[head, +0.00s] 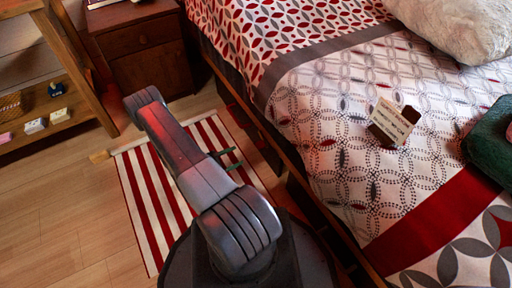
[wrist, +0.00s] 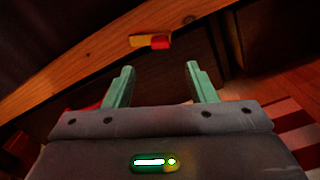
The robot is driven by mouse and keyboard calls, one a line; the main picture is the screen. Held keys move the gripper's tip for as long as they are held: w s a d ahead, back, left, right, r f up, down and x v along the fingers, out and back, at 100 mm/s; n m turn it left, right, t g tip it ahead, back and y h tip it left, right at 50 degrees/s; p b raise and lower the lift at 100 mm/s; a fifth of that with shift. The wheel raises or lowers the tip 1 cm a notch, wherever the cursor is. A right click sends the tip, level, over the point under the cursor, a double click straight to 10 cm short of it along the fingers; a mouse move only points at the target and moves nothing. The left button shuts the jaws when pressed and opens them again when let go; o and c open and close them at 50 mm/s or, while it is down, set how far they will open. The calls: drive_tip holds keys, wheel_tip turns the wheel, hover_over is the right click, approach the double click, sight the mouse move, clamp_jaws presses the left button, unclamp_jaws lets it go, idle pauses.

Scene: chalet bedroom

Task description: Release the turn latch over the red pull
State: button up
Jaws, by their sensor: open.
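My gripper (wrist: 160,68) is open, its two green fingers apart with nothing between them. In the head view its green fingers (head: 228,160) show low beside the bed, partly hidden by my arm. In the wrist view a small block (wrist: 150,41), yellowish on the left and red on the right, sits on the wooden bed rail (wrist: 70,80), beyond the fingertips and apart from them. It may be the turn latch. A red patch (wrist: 103,92) shows behind the left finger; I cannot tell whether it is the red pull. Neither latch nor pull is clear in the head view.
The bed (head: 330,90) fills the right, with a small card (head: 392,122) on its cover. A red-and-white striped rug (head: 150,205) lies on the floor under my arm. A nightstand (head: 145,45) and a wooden shelf (head: 45,110) stand at the left. Floor at lower left is clear.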

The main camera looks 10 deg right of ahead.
drive_tip(key=b+x, duration=0.2)
drive_tip(key=x, duration=0.8)
drive_tip(key=shift+w+d+b, duration=0.15)
drive_tip(key=shift+d+b, duration=0.15)
drive_tip(key=shift+d, duration=0.05)
